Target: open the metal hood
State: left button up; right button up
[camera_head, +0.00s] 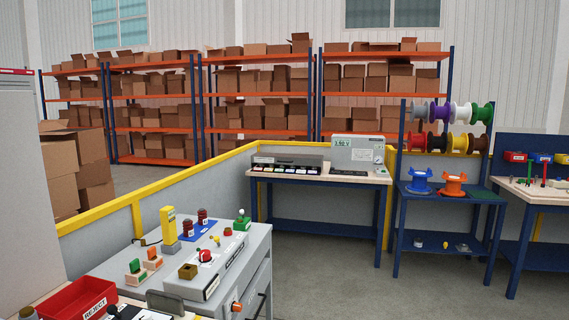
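I cannot tell for sure which object is the metal hood. A long grey metal housing (288,161) with a dark top sits on the far workbench, with a row of small coloured pieces along its front. A small dark grey upright plate (165,303) stands at the front of the near grey cabinet, partly cut off by the bottom edge. Whether either one opens does not show. Neither of my grippers is in view.
A tester with a green display (352,148) stands on the far workbench (322,173). A spool rack (445,190) is at right. Grey floor (340,270) is clear in front.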

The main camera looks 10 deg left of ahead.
aim_at(276, 159)
jog(key=i+l, duration=0.25)
jog(key=i, duration=0.15)
jog(key=i+l, duration=0.25)
jog(key=i, duration=1.75)
jog(key=i+l, duration=0.1)
jog(key=i, duration=1.6)
